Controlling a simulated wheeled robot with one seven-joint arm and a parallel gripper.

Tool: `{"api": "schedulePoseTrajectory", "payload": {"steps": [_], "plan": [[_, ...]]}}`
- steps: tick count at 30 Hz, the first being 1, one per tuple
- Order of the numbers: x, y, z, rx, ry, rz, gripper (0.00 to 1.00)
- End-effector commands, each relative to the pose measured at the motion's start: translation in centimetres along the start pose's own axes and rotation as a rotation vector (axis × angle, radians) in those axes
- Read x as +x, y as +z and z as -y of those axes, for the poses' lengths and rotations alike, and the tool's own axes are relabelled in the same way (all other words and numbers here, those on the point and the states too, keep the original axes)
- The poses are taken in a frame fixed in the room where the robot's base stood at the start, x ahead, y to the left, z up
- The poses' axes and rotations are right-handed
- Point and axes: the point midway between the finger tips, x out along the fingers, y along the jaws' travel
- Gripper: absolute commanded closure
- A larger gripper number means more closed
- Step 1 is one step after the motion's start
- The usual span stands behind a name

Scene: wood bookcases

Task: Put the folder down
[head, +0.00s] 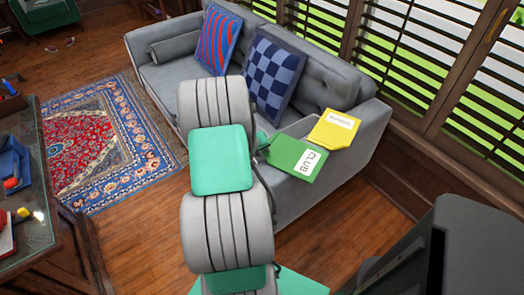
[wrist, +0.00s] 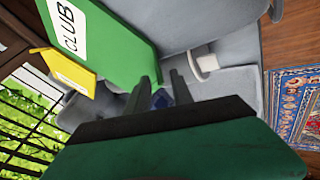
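A green folder (head: 292,157) with a white label reading CLUB lies at the sofa's right armrest in the head view, its left part behind my arm. It also fills the upper left of the wrist view (wrist: 105,50). A yellow folder (head: 334,129) with a white label lies just behind it on the armrest, and shows at the left in the wrist view (wrist: 70,72). My gripper (wrist: 167,88) has its two dark fingers apart, with a gap between them. The green folder is beside the left finger, not between the fingers; I cannot tell if they touch.
The grey sofa (head: 342,172) carries a red-blue striped cushion (head: 218,40) and a blue checkered cushion (head: 273,77). Blinded windows (head: 440,60) stand behind it. A patterned rug (head: 105,150) lies left, near a dark desk (head: 55,235). A dark screen-like object (head: 470,250) is at lower right.

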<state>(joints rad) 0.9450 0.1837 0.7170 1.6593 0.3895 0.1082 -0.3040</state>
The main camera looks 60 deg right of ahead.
Motion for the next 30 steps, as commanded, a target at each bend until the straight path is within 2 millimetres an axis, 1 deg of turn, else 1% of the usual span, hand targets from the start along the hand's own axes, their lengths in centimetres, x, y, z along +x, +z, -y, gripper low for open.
{"api": "schedulePoseTrajectory", "payload": {"steps": [5, 9, 12, 16, 20, 22, 23, 25, 26, 27, 28, 29, 30], "plan": [[-3.6, -0.3, -0.1, -0.001, 0.000, -0.007, 0.72], [-7.4, -0.3, -0.1, -0.001, 0.000, -0.007, 0.72], [-9.7, -0.2, -0.1, -0.001, -0.001, -0.006, 0.72], [-11.5, -0.1, -0.1, -0.001, 0.000, -0.003, 0.72], [-12.1, -0.1, 0.0, 0.000, -0.001, -0.002, 0.72], [-12.7, -0.3, 0.7, -0.007, -0.015, -0.007, 0.72], [-13.4, -0.5, 1.5, -0.016, -0.031, -0.012, 0.72], [-16.2, -1.1, 4.8, -0.054, -0.099, -0.031, 0.72], [-17.9, -1.2, 6.7, -0.079, -0.141, -0.040, 0.72], [-20.7, -0.9, 9.7, -0.123, -0.205, -0.050, 0.72], [-23.1, -0.4, 12.0, -0.163, -0.258, -0.056, 0.72], [-25.6, 0.5, 14.3, -0.206, -0.312, -0.061, 0.72], [-28.9, 2.1, 17.1, -0.271, -0.382, -0.062, 0.72]]}}
